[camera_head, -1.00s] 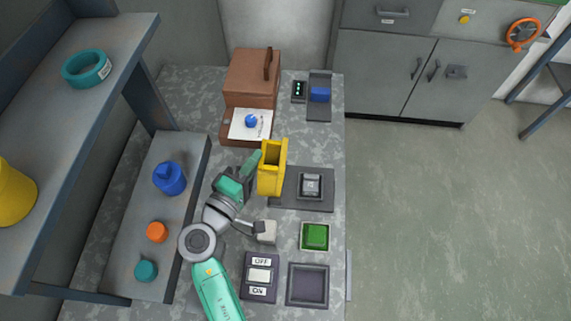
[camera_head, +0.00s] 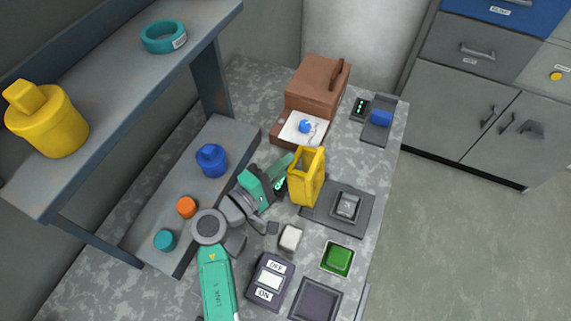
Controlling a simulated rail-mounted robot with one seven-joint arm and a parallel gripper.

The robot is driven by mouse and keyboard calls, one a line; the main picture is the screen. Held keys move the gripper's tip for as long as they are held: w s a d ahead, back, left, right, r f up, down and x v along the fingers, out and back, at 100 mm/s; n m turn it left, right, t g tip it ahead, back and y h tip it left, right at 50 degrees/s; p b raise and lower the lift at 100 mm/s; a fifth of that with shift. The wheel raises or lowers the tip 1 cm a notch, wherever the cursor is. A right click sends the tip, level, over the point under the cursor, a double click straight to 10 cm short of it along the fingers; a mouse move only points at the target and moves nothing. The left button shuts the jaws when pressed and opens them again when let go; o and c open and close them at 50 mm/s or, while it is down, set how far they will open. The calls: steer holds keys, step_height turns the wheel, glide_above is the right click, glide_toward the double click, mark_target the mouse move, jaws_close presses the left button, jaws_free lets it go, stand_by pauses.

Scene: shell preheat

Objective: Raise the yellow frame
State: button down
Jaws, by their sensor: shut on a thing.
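The yellow frame (camera_head: 309,192) is a tall, open box-like frame. It stands roughly upright in the middle of the view, at the left edge of a dark grey plate (camera_head: 328,222). My gripper (camera_head: 289,178) comes from the left and is shut on the frame's left side. The fingertips are partly hidden by the frame. I cannot tell whether the frame's lower edge touches the plate or hangs above it. A small grey square fixture (camera_head: 347,205) sits on the plate, right of the frame.
A brown box (camera_head: 318,85) with a white sheet and blue knob stands behind. In front lie a white block (camera_head: 290,238), a green pad (camera_head: 337,258) and an OFF/ON switch (camera_head: 270,281). A low shelf (camera_head: 190,215) with blue, orange and teal pieces is left, under a higher shelf (camera_head: 130,95).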

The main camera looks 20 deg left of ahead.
steer(key=c, duration=1.5)
jaws_free()
steer(key=p+v, duration=0.1)
steer(key=v, duration=0.6)
steer(key=shift+s+a, duration=0.15)
steer(key=shift+s, duration=0.25)
